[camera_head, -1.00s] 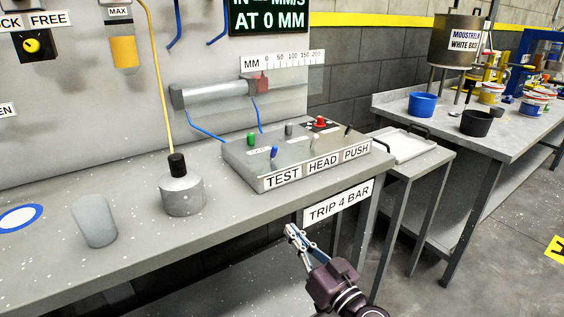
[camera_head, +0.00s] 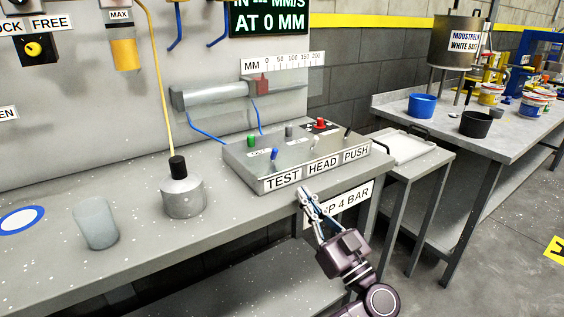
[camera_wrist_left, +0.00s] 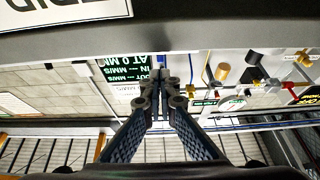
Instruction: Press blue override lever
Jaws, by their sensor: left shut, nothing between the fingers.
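The blue lever (camera_head: 274,153) stands on the left part of the top of a grey control box (camera_head: 243,162) labelled TEST, HEAD, PUSH. Beside it on the box are a green knob (camera_head: 251,140), grey and pale levers, a red button (camera_head: 320,124) and a black lever. My left gripper (camera_head: 304,190) is shut and empty, in front of the box's front face and lower than the blue lever in the picture. It is apart from the lever. In the left wrist view the shut fingertips (camera_wrist_left: 160,85) show in the middle, with the bench edge above them. My right gripper is not seen.
The box sits on a grey bench (camera_head: 130,240) with a capped can (camera_head: 183,198) and a grey cup (camera_head: 96,223). A TRIP 4 BAR sign (camera_head: 353,198) hangs at the bench front, partly behind my gripper. A cylinder (camera_head: 212,93) and scale are behind the box.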

